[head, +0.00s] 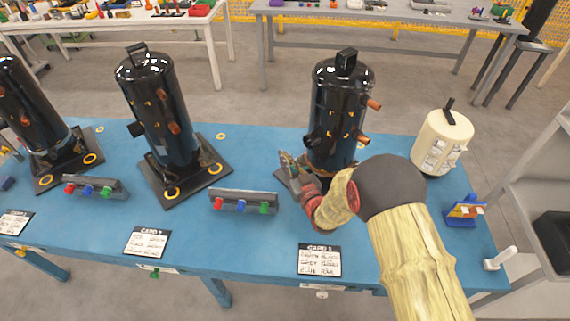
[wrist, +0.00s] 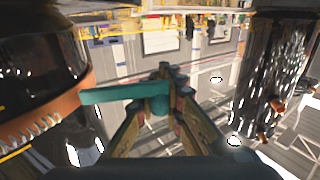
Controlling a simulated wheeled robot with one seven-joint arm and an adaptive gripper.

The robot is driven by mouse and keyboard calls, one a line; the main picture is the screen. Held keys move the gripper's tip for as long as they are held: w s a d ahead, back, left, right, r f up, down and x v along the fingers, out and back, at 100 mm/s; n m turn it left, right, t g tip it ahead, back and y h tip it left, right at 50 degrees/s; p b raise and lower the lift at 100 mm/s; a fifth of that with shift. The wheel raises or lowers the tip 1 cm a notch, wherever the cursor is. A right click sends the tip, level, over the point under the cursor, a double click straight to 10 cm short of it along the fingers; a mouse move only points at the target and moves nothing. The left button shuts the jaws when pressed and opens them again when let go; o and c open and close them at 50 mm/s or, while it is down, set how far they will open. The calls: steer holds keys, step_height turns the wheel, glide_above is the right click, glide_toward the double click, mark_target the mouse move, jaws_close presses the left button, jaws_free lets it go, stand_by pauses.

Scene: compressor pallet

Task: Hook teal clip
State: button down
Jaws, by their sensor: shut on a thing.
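My gripper (wrist: 160,105) is shut on a teal clip (wrist: 120,94) in the wrist view. The clip's flat bar juts left from the fingertips toward a black compressor (wrist: 50,60) with a copper band (wrist: 35,125). I cannot tell whether the bar touches the compressor. In the head view my gripper (head: 287,160) is low at the left side of the third black compressor (head: 337,110), near its base. The clip is too small to make out there.
A rack with red, blue and green pieces (head: 242,201) lies left of my gripper. Two more black compressors (head: 158,105) (head: 30,110) stand further left. A cream cylinder (head: 442,140) stands right. A card (head: 320,260) lies at the blue table's (head: 90,225) front.

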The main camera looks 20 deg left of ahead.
steer(key=shift+w+d+m+t+h+b, duration=0.25)
steer(key=shift+w+m+t+h+b, duration=0.45)
steer(key=shift+m+h, duration=0.85)
steer(key=shift+w+d+m+t+h+b, duration=0.3)
steer(key=shift+w+m+t+h, duration=0.7)
steer(key=shift+h, duration=1.05)
steer(key=shift+w+d+m+t+h+b, duration=0.25)
steer(key=shift+w+m+t+h+b, duration=0.4)
steer(key=shift+m+h, duration=0.9)
steer(key=shift+w+r+h, duration=0.1)
steer(key=shift+w+h, duration=0.05)
steer(key=shift+h, duration=0.2)
steer(key=c, duration=2)
jaws_free()
steer(key=s, duration=0.8)
steer(key=s+d, duration=0.1)
steer(key=s, duration=0.3)
steer(key=shift+d, duration=0.1)
